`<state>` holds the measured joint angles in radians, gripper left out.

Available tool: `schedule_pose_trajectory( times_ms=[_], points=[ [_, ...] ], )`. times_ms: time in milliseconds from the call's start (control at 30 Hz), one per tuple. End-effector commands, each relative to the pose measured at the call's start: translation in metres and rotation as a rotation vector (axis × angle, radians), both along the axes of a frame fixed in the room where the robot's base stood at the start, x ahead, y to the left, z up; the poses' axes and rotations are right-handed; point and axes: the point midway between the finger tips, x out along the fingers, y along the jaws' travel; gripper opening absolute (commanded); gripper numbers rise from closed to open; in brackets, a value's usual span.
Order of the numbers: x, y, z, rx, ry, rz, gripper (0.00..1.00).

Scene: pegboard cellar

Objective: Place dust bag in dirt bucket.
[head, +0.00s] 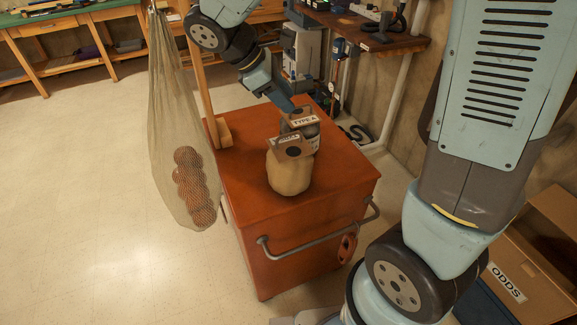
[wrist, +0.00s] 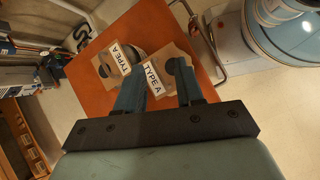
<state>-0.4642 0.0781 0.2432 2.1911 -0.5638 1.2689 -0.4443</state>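A tan dust bag (head: 289,174) with a cardboard collar stands on the orange cart (head: 245,170). A greyer bag (head: 312,131) with a "TYPE A" collar is close behind it, partly hidden. In the wrist view two collars with TYPE A labels show, the left collar (wrist: 105,66) and the right collar (wrist: 171,84). My gripper (wrist: 158,84) is open, its fingers apart with the right collar showing between and beyond them. I cannot tell whether they touch it. In the head view my gripper (head: 291,107) is just above and behind the bags. I cannot make out a dirt bucket.
A net of brown balls (head: 190,185) hangs beside a wooden post (head: 206,95) at the cart's left. A metal handle (head: 320,238) runs along the cart's front. An ODDS cardboard box (head: 525,275) sits at lower right. Benches line the back; the left floor is clear.

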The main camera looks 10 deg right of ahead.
Motion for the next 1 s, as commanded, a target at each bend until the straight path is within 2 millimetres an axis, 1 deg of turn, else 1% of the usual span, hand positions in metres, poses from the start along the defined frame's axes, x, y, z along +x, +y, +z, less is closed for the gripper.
schedule_pose_trajectory(
  times_ms=[33,200,300,433,567,833,1000],
  points=[
    [0.003,0.014,-0.01,-0.035,0.031,0.058,0.37],
    [0.01,0.049,-0.032,-0.139,0.106,0.219,0.37],
    [0.011,0.064,-0.042,-0.179,0.135,0.281,0.37],
    [0.012,0.074,-0.049,-0.208,0.155,0.326,0.37],
    [0.014,0.07,-0.056,-0.218,0.16,0.338,0.37],
    [0.022,0.039,-0.088,-0.217,0.161,0.335,0.37],
    [0.027,0.023,-0.104,-0.215,0.16,0.334,0.37]
  ],
)
